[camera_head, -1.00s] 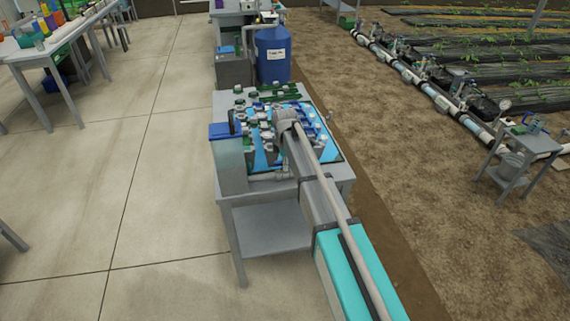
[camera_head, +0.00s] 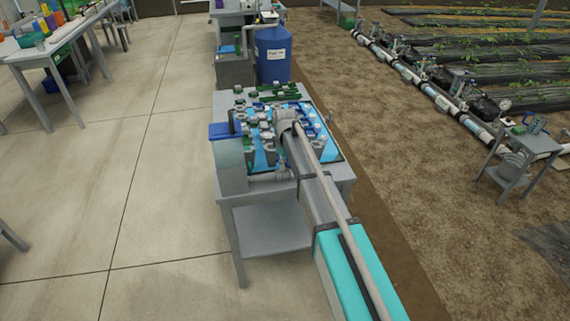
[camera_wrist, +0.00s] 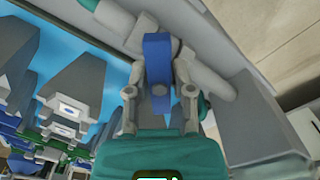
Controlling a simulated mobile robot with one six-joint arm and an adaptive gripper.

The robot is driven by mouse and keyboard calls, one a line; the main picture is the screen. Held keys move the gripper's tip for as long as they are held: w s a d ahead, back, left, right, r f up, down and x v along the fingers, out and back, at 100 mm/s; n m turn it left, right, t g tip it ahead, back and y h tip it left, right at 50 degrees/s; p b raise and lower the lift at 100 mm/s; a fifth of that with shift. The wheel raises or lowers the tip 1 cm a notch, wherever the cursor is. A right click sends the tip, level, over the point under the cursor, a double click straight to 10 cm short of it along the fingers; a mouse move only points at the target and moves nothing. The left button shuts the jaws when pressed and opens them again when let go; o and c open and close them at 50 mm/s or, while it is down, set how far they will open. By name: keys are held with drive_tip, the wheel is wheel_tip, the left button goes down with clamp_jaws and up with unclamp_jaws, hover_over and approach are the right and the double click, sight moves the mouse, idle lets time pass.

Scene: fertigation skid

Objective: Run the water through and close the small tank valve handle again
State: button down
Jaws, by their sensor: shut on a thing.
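The blue valve handle (camera_wrist: 157,55) stands in the middle of the wrist view, in front of a grey pipe fitting (camera_wrist: 195,75). My gripper (camera_wrist: 160,91) is shut on it, with one grey finger on each side. In the head view my arm and wrist hide the handle and the fingertips. The small grey tank (camera_head: 231,165) stands at the left front corner of the skid table, left of my wrist. Its water level cannot be made out clearly. A grey pipe (camera_head: 268,178) runs from the tank's foot along the table front.
Blue and grey valve parts crowd the blue skid tray (camera_head: 336,150) beyond my wrist. A blue barrel (camera_head: 273,55) stands behind the table (camera_head: 345,172). A small side table (camera_head: 530,142) is at the right.

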drive_tip(key=m, duration=0.9)
idle(0.3)
drive_tip(key=shift+c, duration=2.1)
unclamp_jaws()
drive_tip(key=shift+r, duration=0.1)
wheel_tip(320, 180, up, 10)
drive_tip(key=p, duration=1)
